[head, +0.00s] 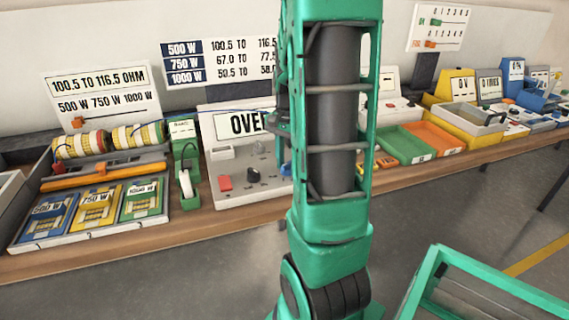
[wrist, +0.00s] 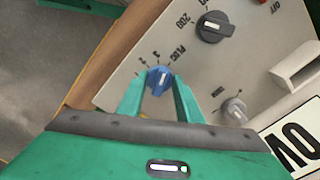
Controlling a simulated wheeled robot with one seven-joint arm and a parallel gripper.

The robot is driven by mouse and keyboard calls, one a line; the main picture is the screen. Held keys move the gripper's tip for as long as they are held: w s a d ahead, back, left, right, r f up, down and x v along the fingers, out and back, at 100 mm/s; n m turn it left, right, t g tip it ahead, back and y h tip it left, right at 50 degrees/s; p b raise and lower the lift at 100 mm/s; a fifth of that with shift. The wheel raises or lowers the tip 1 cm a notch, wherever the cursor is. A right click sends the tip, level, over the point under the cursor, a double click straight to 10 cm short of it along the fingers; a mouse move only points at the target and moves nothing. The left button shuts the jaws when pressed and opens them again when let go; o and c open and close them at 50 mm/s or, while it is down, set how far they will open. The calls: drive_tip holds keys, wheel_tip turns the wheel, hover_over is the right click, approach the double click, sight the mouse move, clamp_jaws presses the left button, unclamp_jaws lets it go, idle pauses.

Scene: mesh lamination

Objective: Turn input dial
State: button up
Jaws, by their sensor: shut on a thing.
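The blue dial (wrist: 159,80) sits on a light grey meter panel, beside small numbers and lettering that looks like "PLUG". In the wrist view my gripper (wrist: 159,84) has one green finger on each side of the dial and is shut on it. The dial's pointer mark faces up toward the lettering. In the head view the blue dial (head: 286,169) shows just left of my green arm, which hides most of my gripper there.
The panel (head: 235,196) also carries a black dial (wrist: 213,27), a grey knob (wrist: 234,110), a red switch (head: 225,183) and a display reading "OVER". A green stand (head: 186,170) is close on its left. Trays (head: 405,146) stand to the right.

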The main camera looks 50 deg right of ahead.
sight(286, 163)
drive_tip(key=shift+w+a+m, duration=0.1)
drive_tip(key=shift+w+m, duration=0.15)
drive_tip(key=shift+m, duration=1.25)
drive_tip(key=o, duration=1)
drive_tip(key=shift+o, duration=0.2)
drive_tip(key=shift+s, duration=0.1)
wheel_tip(286, 163, up, 11)
drive_tip(key=shift+a+f, duration=0.1)
drive_tip(key=shift+f, duration=0.05)
